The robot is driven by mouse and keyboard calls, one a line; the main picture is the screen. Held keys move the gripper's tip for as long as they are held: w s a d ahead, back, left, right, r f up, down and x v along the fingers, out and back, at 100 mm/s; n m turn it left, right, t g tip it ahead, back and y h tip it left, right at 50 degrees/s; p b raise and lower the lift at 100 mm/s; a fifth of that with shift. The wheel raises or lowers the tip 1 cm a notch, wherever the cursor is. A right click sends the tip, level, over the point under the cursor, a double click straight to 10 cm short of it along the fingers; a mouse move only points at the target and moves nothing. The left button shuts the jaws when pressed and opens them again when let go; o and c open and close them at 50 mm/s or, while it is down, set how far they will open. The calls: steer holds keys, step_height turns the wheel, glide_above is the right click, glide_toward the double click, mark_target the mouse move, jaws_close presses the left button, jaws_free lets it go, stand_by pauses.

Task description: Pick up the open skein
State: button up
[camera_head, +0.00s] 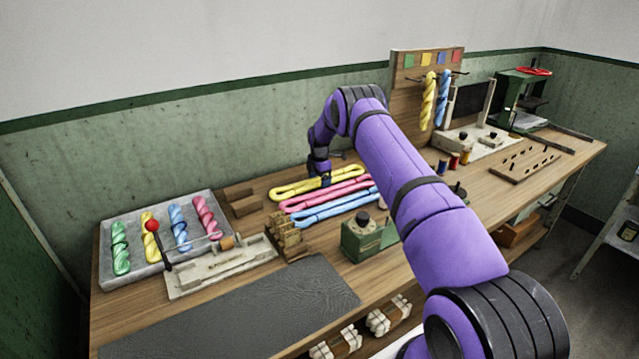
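Three open skeins lie stretched out side by side on the wooden bench in the head view: a yellow one (292,187) at the back, a pink one (318,197) in the middle and a blue one (322,217) in front. My purple arm hides the area to the right of the skeins.
A grey tray (104,262) with several twisted skeins stands at the left. A wooden reeling fixture (225,267), a green box (366,240) and a dark mat (255,305) lie in front. A pegboard (408,75) with hanging skeins stands behind my arm.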

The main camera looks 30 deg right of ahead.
steer(key=c, duration=1)
